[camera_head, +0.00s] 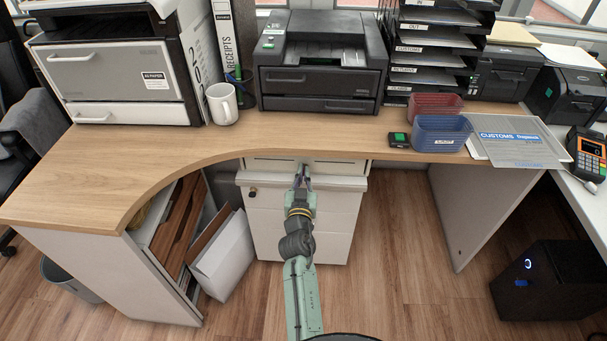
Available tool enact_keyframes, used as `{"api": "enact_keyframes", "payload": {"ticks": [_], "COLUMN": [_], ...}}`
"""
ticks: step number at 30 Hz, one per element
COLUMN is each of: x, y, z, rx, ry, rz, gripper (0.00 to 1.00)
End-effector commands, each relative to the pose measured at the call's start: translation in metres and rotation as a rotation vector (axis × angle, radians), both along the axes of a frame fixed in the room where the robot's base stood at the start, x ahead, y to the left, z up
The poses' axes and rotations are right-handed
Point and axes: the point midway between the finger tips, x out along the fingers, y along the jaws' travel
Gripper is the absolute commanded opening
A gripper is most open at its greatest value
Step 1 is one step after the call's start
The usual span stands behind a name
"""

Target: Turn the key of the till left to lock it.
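The till seems to be the pale drawer front (340,167) under the desk's front edge; it is partly hidden by the desktop. My gripper (303,174) reaches up to this front, a little left of its middle. The fingertips are very small here and lie close to or against the front. The key cannot be made out clearly; it is hidden at or behind the fingertips. I cannot tell whether the fingers are shut on it or which way it is turned.
The wooden desktop (200,155) overhangs the till. Below stands a white drawer cabinet (330,215). An open white box (222,255) leans at left. A printer (320,85), a mug (222,104) and a blue bin (441,135) stand on the desk.

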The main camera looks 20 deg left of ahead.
Motion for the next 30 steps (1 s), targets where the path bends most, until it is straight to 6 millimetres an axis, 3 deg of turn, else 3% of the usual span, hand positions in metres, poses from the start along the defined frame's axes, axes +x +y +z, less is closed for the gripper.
{"api": "enact_keyframes", "payload": {"ticks": [18, 30], "x": [0.0001, 0.0], "y": [0.0002, 0.001], "z": [0.0001, 0.0], "rx": [-0.022, -0.259], "ry": [-0.006, -0.075], "rz": [0.0, -0.001], "gripper": [0.0, 0.0]}}
